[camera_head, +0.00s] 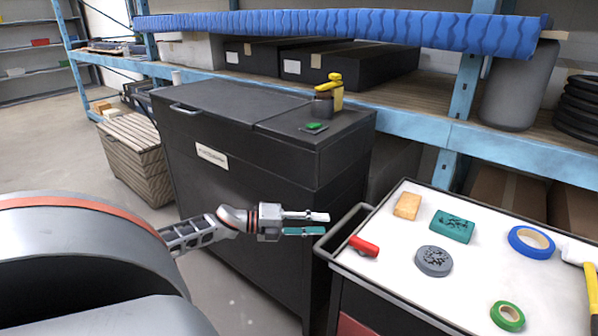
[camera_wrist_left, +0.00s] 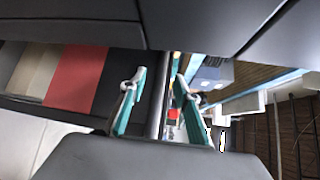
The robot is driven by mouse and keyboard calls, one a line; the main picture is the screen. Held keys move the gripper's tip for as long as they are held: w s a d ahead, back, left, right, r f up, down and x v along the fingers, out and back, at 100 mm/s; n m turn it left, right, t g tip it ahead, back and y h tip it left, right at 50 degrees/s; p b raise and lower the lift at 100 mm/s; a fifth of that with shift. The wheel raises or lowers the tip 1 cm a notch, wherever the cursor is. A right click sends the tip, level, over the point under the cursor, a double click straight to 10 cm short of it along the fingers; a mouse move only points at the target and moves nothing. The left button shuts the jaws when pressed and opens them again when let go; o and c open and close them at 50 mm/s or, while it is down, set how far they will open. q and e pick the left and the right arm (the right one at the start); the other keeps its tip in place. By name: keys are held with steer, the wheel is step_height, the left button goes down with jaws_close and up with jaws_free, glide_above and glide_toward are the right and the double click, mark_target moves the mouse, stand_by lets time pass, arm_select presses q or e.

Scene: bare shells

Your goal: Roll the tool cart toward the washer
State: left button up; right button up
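The tool cart (camera_head: 470,275) stands at the lower right with a white top and a dark frame. Its dark handle bar (camera_head: 345,228) sticks out at the left end. The washer (camera_head: 235,165) is the large black lidded cabinet left of the cart. My left gripper (camera_head: 324,224) is open, its tips close to the cart handle. In the left wrist view, the teal fingers (camera_wrist_left: 158,108) are apart and a grey bar (camera_wrist_left: 158,92), seemingly the handle, shows between them. I cannot tell whether they touch it. My right gripper is not in view.
The cart top carries a green block (camera_head: 452,226), a grey disc (camera_head: 433,261), tape rolls and a red cylinder (camera_head: 364,246). A yellow bottle (camera_head: 336,91) stands on the washer. Blue shelving (camera_head: 430,127) runs behind. Open floor (camera_head: 45,150) lies at left.

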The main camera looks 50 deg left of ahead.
arm_select(q)
steer(key=shift+v, duration=3)
